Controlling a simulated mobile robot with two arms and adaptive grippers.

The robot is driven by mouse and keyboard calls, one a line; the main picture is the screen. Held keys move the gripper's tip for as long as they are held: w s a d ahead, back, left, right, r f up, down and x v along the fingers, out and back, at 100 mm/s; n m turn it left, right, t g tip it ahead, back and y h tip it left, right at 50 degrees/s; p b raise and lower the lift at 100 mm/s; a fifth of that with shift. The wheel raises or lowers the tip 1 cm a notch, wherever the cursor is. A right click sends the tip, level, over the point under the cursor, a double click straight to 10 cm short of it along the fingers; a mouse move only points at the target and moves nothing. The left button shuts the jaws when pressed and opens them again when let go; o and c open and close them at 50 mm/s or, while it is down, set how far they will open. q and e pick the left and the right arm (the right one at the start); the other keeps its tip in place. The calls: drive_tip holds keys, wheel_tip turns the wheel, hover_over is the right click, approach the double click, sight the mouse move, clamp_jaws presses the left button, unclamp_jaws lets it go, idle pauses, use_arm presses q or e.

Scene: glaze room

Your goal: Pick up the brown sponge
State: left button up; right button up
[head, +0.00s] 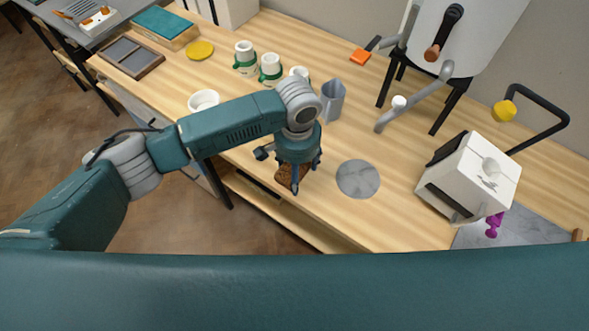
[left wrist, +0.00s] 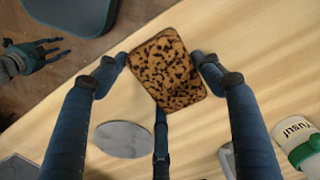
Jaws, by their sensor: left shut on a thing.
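The brown sponge (left wrist: 168,70), a speckled dark-and-tan block, sits between the fingers of my left gripper (left wrist: 162,62) in the left wrist view. The fingers are shut on it. In the head view my left gripper (head: 297,178) points down at the table's near edge, with the sponge (head: 285,176) partly hidden behind its fingers. I cannot tell whether the sponge touches the table. My right gripper (left wrist: 58,52) shows at the left of the left wrist view, fingers spread and empty, away from the sponge.
On the wooden table (head: 330,222), a round grey disc (head: 358,179) lies right of the gripper. A grey cup (head: 333,99) stands behind, with green-and-white cups (head: 245,58) and a white bowl (head: 203,101) to the left. A white machine (head: 470,178) stands at the right.

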use_arm(q)
drive_tip(key=shift+r, duration=0.15)
drive_tip(key=shift+r, duration=0.25)
wheel_tip(320, 180, up, 18)
drive_tip(key=shift+r+b, duration=0.15)
drive_tip(key=shift+b, duration=0.7)
drive_tip(key=shift+r, duration=0.5)
